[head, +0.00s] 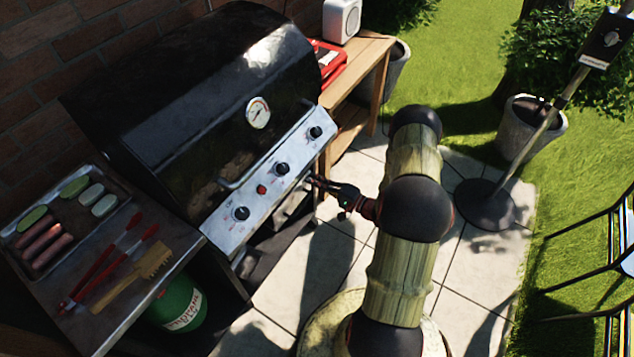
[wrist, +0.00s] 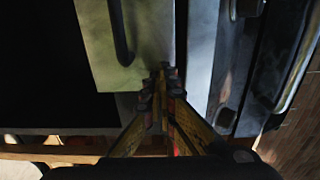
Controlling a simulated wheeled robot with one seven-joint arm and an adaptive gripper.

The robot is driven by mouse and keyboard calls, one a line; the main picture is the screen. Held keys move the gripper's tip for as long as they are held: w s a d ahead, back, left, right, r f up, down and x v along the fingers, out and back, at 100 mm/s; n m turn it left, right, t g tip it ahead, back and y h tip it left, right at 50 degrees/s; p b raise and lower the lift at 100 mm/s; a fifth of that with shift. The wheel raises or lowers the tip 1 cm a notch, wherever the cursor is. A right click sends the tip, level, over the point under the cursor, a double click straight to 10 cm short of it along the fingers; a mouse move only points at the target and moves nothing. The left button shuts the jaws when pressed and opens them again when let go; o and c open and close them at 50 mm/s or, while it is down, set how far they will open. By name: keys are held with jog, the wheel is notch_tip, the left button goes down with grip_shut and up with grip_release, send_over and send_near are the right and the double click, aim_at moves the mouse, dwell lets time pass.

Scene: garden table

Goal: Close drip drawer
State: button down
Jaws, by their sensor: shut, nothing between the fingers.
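The black grill (head: 190,100) has a silver control panel (head: 262,190) with several knobs. A metal piece below the panel (head: 290,208), which looks like the drip drawer, is mostly shadowed. In the wrist view, the pale drawer front (wrist: 95,45) with a dark bar handle (wrist: 122,35) fills the upper middle. How far the drawer stands out is unclear.
A side shelf at left holds a food tray (head: 120,202), red tongs (head: 100,268) and a brush (head: 135,275). A green gas bottle (head: 180,305) stands below. A wooden table (head: 365,55) is behind the grill's right end. Paving (head: 320,250) in front is clear.

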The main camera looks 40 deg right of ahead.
jog(key=x, duration=0.8)
jog(key=shift+f, duration=0.1)
jog(key=shift+w, duration=0.2)
jog(key=shift+s+a, duration=0.1)
